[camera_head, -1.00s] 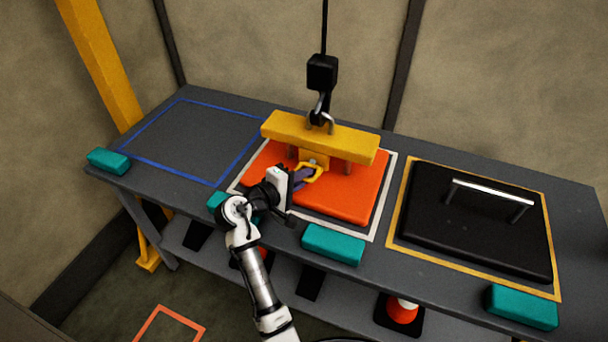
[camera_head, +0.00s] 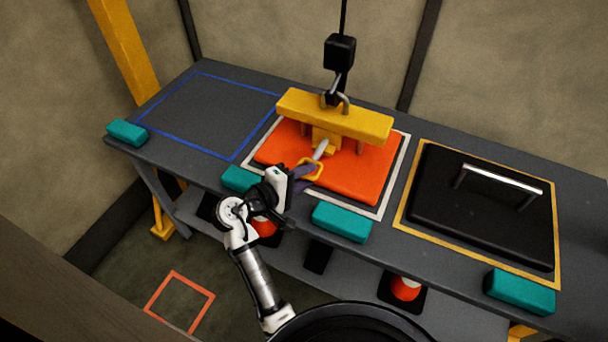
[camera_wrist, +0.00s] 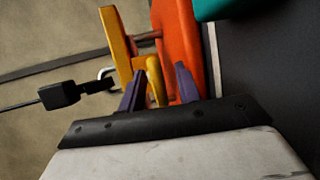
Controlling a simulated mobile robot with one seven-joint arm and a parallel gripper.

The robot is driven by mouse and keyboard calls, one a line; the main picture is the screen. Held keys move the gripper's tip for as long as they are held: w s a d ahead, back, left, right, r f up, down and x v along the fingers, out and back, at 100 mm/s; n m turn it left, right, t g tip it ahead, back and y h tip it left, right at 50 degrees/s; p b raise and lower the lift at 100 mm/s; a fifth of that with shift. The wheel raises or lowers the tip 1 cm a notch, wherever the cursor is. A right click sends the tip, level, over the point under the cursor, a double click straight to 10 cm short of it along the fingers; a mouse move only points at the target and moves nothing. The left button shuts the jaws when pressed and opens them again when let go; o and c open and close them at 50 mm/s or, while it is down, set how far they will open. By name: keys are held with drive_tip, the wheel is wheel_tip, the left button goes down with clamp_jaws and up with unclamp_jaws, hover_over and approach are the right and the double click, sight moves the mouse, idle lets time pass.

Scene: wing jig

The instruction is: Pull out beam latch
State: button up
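The beam latch is a silver pin with a yellow loop handle (camera_head: 312,169). Much of the pin shows between the loop and the yellow block under the yellow lifting beam (camera_head: 335,116). My gripper (camera_head: 303,173) has its purple fingers at the loop, in front of the beam and over the near edge of the orange panel (camera_head: 355,180). In the wrist view the fingers (camera_wrist: 160,88) stand on either side of a yellow part, partly hidden. The gripper appears shut on the latch loop. The beam hangs from a black hook block (camera_head: 340,52).
The orange panel lies in a white outline on the grey table. A blue-outlined area (camera_head: 240,151) at left is empty. A black panel with a silver handle (camera_head: 500,180) lies at right. Teal blocks (camera_head: 342,222) line the front edge. Cones are below.

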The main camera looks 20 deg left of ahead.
drive_tip(key=shift+a, duration=0.1)
drive_tip(key=shift+s+a+r, duration=0.1)
drive_tip(key=shift+s+a, duration=0.05)
drive_tip(key=shift+s, duration=0.15)
drive_tip(key=b+v, duration=0.1)
drive_tip(key=v, duration=1.2)
drive_tip(key=shift+b, duration=0.4)
drive_tip(key=shift+r, duration=0.1)
